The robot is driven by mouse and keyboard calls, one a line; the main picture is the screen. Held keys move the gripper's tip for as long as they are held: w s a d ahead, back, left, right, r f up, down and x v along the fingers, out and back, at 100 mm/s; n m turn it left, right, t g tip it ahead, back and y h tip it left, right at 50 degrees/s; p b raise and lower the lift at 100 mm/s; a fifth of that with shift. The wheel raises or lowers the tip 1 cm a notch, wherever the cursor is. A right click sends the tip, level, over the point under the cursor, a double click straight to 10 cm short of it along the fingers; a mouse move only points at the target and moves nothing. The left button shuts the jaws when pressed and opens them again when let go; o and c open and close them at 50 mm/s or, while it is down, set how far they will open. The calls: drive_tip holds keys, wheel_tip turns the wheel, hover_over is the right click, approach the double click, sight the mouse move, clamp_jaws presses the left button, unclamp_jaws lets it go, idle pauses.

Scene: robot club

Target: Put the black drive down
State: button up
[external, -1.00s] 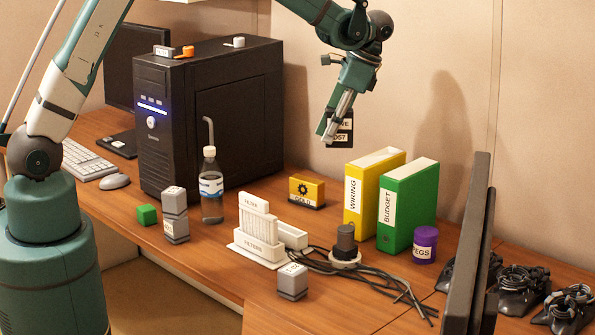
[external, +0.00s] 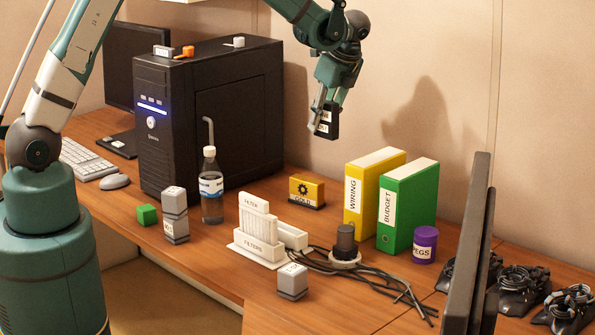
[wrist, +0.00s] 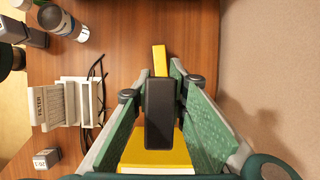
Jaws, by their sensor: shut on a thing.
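My gripper (external: 326,112) is shut on the black drive (external: 323,130), which carries white labels. It holds the drive in the air, well above the desk. In the wrist view, the black drive (wrist: 160,112) sits upright in the picture between the two green fingers. In that view the yellow WIRING binder (wrist: 157,160) lies below and partly behind the drive, and a yellow block (wrist: 160,60) shows beyond its far end.
The yellow binder (external: 372,190) and green binder (external: 407,205) stand at the right back, near the purple pegs tub (external: 425,245). The gold box (external: 307,190), white filter holder (external: 260,245) and bottle (external: 211,187) stand leftward. The black computer tower (external: 225,115) is tall. Cables (external: 375,275) lie in front.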

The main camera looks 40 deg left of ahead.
wheel_tip(320, 180, down, 10)
drive_tip(key=shift+r, duration=0.15)
idle(0.5)
drive_tip(key=a, duration=1.9)
drive_tip(key=shift+a+f+b, duration=0.15)
drive_tip(key=shift+f+b, duration=0.15)
drive_tip(key=shift+f, duration=1.4)
drive_tip(key=shift+a+f+b, duration=0.1)
drive_tip(key=shift+f+b, duration=0.2)
drive_tip(key=shift+f, duration=1.35)
drive_tip(key=shift+f, duration=0.1)
drive_tip(key=shift+w+f, duration=0.1)
drive_tip(key=shift+f, duration=1.9)
drive_tip(key=shift+a+f, duration=0.2)
drive_tip(key=shift+f, duration=0.1)
drive_tip(key=shift+f+b, duration=0.2)
drive_tip(key=shift+b, duration=0.25)
